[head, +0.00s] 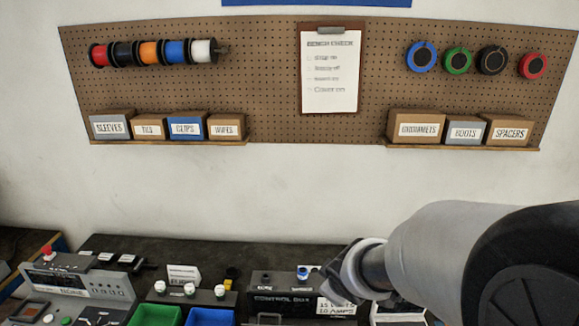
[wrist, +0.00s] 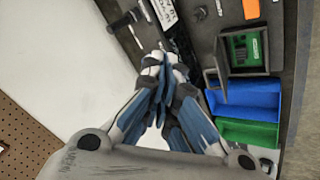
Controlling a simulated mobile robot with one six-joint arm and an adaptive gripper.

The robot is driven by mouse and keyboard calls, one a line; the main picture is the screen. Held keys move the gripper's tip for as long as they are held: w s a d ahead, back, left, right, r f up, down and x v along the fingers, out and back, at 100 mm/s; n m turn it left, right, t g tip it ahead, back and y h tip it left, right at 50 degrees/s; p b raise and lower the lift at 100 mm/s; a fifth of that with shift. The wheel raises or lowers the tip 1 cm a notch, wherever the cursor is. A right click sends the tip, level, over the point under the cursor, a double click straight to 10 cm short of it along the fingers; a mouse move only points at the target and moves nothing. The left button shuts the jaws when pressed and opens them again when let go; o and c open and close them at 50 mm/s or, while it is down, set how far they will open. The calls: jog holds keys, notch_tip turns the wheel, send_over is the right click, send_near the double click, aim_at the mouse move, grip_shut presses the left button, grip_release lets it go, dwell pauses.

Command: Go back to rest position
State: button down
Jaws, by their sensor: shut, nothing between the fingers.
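My gripper (wrist: 160,62) shows in the wrist view with its blue-grey fingers closed together and nothing between them. It hangs over the area between the bench edge and a white surface. In the head view my arm reaches in from the right, above the bench, and hides part of it. The gripper's fingertips cannot be made out there.
The dark bench (head: 215,247) carries a control box (head: 285,300), a grey console (head: 75,285) with a red button, and green and blue bins (head: 210,317). An open case with a green board (wrist: 243,48) lies near the bins. A pegboard (head: 270,85) hangs behind.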

jog(key=s+d+r+m+h+b, duration=0.15)
jog(key=s+d+m+b, duration=0.35)
jog(key=s, duration=0.5)
jog(key=s+f+m+g+y+b, duration=0.1)
jog(key=s+m+b, duration=0.1)
jog(key=s, duration=0.5)
jog(key=s+a+f+m+g+b, duration=0.1)
jog(key=s+f+m+b, duration=0.1)
jog(key=s, duration=0.6)
jog(key=shift+s+m+y+b, duration=0.35)
jog(key=shift+m+b, duration=0.15)
jog(key=shift+b, duration=0.25)
